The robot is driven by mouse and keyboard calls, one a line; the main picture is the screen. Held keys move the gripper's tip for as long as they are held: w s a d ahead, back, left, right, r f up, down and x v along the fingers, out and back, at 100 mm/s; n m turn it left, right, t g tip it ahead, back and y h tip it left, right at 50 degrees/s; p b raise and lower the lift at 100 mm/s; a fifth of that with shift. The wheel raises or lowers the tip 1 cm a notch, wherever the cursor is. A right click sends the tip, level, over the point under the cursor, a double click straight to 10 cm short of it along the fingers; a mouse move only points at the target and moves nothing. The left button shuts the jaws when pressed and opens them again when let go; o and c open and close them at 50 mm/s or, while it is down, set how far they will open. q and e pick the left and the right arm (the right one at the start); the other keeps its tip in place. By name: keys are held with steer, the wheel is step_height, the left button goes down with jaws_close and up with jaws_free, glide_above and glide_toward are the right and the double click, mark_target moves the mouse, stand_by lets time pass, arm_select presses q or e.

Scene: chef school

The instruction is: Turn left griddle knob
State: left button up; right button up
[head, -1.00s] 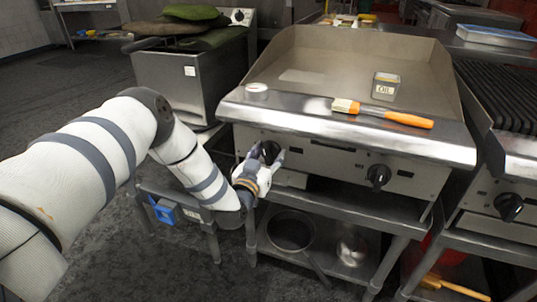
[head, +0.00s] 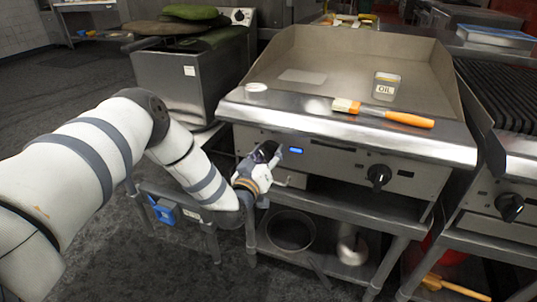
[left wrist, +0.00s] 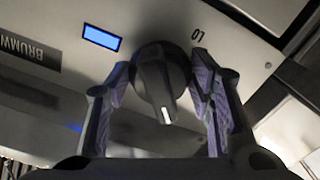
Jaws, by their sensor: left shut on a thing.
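The left griddle knob (left wrist: 160,78) is black with a white pointer line and shows between my fingers in the left wrist view. My left gripper (left wrist: 162,88) is shut on this knob, one purple-padded finger on each side. In the head view my left gripper (head: 267,158) is at the left of the griddle's front panel, tilted, and mostly hides the knob. A small display (head: 296,149) beside the knob is lit blue; it also shows in the left wrist view (left wrist: 101,38). My right gripper is not in view.
A second black knob (head: 379,176) is on the right of the panel. A brush with an orange handle (head: 408,119), an oil container (head: 386,86) and a small white round item (head: 256,87) are on the griddle. Pans (head: 291,232) stand on the shelf below.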

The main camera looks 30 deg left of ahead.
arm_select(q)
steer(key=o, duration=0.9)
steer(key=shift+c, duration=0.2)
steer(key=v, duration=1.2)
